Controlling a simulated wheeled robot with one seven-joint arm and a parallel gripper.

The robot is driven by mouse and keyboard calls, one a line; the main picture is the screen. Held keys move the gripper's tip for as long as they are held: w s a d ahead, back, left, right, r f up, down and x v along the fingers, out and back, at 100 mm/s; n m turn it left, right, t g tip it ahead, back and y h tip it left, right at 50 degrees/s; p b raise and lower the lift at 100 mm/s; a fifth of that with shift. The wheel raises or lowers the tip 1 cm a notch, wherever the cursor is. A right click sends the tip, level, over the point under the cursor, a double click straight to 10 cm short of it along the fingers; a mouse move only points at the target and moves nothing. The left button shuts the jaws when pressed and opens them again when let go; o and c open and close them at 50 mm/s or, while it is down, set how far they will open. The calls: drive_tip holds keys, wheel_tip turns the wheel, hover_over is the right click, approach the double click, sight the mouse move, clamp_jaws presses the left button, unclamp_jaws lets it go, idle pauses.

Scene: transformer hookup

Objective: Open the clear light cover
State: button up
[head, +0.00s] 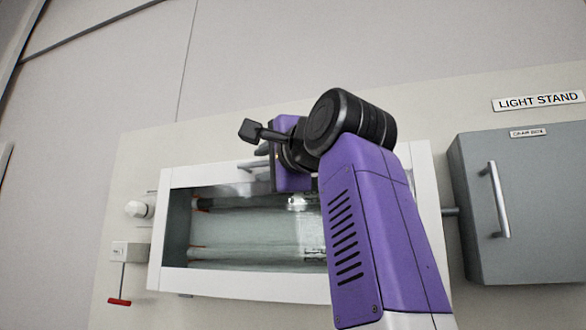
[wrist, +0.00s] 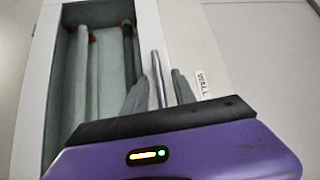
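The clear light cover (head: 250,232) is a see-through panel in a white-framed wall box in the head view, with pale tubes behind it. In the wrist view, the box shows at the left with tubes (wrist: 98,80) inside. A thin metal bar (wrist: 157,72), which looks like a handle, stands along the box's white frame. My gripper (wrist: 160,76) is open, with one grey finger on each side of this bar. I see gaps between the bar and the fingers; depth along the bar is unclear. In the head view my arm hides the fingers and the right part of the cover.
A grey cabinet (head: 530,220) with a vertical handle stands at the right under a "LIGHT STAND" sign (head: 538,101). At the left are a white knob (head: 137,209) and a small box with a red-ended lever (head: 119,301). The wall above is clear.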

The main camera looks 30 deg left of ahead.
clamp_jaws()
idle(1.4)
